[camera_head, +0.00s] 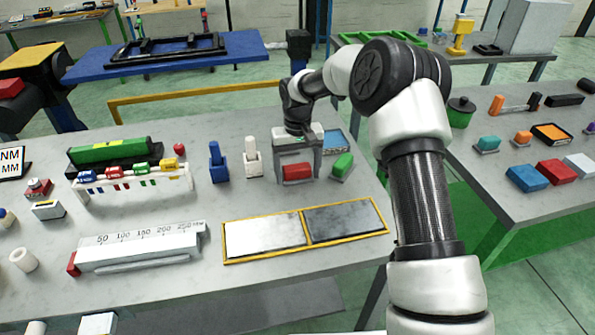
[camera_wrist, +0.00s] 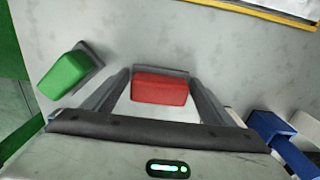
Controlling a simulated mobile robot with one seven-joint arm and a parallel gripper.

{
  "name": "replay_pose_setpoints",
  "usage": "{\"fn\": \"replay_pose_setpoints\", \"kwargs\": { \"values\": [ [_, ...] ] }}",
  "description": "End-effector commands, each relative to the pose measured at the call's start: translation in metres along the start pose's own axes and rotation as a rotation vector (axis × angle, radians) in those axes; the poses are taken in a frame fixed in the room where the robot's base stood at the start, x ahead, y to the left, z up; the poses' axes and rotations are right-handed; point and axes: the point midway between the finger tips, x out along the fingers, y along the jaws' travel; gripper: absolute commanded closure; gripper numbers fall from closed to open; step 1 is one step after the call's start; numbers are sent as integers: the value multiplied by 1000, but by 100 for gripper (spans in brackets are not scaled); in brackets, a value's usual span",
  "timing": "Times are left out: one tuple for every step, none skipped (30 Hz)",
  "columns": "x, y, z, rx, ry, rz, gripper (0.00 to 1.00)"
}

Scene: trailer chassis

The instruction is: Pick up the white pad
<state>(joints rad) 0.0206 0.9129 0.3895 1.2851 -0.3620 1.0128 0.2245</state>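Several white things show in the head view, and I cannot tell for certain which is the pad. A flat white panel (camera_head: 264,236) lies in the left half of a yellow-framed tray. An upright white piece (camera_head: 252,160) stands between a blue upright piece (camera_head: 218,163) and my gripper. My gripper (camera_head: 297,179) points down over a red block (camera_head: 296,172). In the wrist view, the open fingers (camera_wrist: 160,78) are on either side of the red block (camera_wrist: 160,89), with nothing visibly clamped. Contact with it cannot be told.
A green piece (camera_head: 343,164) on a grey base is close right of my gripper. The tray's dark panel (camera_head: 344,220) lies beside the white panel. A long ruler-marked block (camera_head: 140,246) is left of the tray. Another table (camera_head: 540,205) holds a white block (camera_head: 581,165).

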Motion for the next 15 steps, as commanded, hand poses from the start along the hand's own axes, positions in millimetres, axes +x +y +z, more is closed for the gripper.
{"fn": "replay_pose_setpoints", "kwargs": {
  "values": [
    [0,0,0,0,0,0,13],
    [0,0,0,0,0,0,11],
    [0,0,0,0,0,0,11],
    [0,0,0,0,0,0,11],
    [0,0,0,0,0,0,11],
    [0,0,0,0,0,0,11],
    [0,0,0,0,0,0,11],
    [0,0,0,0,0,0,11],
    [-1,0,0,0,0,0,11],
    [-2,0,0,0,0,0,11],
    [-3,0,0,0,1,0,11],
    [-5,0,0,0,1,0,11],
    [-7,0,0,0,2,0,11],
    [-11,0,-1,0,3,0,11],
    [-16,0,-1,0,4,1,11]
  ]
}}
